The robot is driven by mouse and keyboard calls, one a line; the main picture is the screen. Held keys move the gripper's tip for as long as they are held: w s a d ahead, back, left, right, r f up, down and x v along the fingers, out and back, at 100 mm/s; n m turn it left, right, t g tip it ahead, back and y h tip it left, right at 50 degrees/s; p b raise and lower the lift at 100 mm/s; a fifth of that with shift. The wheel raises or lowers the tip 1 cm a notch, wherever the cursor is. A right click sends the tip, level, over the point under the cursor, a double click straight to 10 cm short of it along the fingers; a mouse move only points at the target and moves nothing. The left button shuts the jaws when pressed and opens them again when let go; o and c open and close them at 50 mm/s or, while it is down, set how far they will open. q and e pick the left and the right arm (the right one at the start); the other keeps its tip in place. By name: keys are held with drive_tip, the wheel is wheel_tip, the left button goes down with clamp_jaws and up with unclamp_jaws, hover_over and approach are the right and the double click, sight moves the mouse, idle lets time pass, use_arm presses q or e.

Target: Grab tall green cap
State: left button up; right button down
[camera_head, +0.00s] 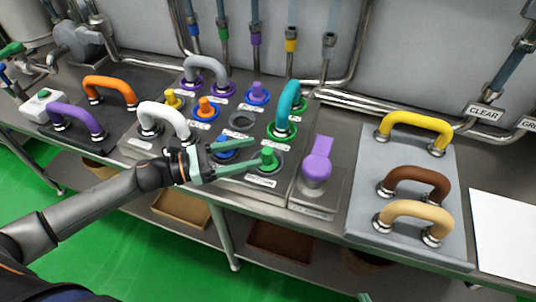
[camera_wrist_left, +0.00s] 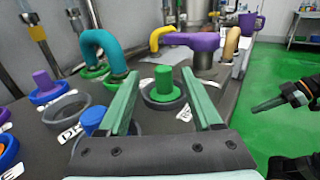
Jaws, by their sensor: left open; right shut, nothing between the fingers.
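The tall green cap (camera_head: 268,158) stands upright in a dark ring on the grey panel, near the front edge of the counter. In the left wrist view the green cap (camera_wrist_left: 163,82) shows ahead, in the gap between my fingers. My left gripper (camera_head: 253,155) is open and empty, its fingers pointing at the cap from the left; I see no contact. The open fingers frame the left wrist view (camera_wrist_left: 163,80). My right gripper (camera_wrist_left: 268,104) is shut and empty, apart from the panel at the right. Only a green tip of it shows at the head view's bottom edge.
A teal curved handle (camera_head: 287,105) stands behind the cap. A purple lever (camera_head: 317,160) stands to its right, and a low blue cap (camera_head: 226,146) to its left. A white handle (camera_head: 163,117) rises beyond my left wrist. Yellow, brown and tan handles occupy the right plate (camera_head: 362,190).

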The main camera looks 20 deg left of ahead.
sight(280, 160)
use_arm(q)
drive_tip(key=x, duration=0.2)
drive_tip(key=shift+w+d, duration=0.15)
drive_tip(key=shift+d, duration=0.05)
drive_tip(key=x, duration=0.1)
drive_tip(key=p+x, duration=0.1)
drive_tip(key=x, duration=0.1)
drive_tip(key=p+x, duration=0.1)
drive_tip(key=x, duration=0.1)
drive_tip(key=shift+d+f, duration=0.1)
drive_tip(key=shift+f, duration=0.15)
drive_tip(key=shift+d+f, duration=0.1)
drive_tip(key=shift+d, duration=0.1)
drive_tip(key=shift+c, duration=0.4)
clamp_jaws()
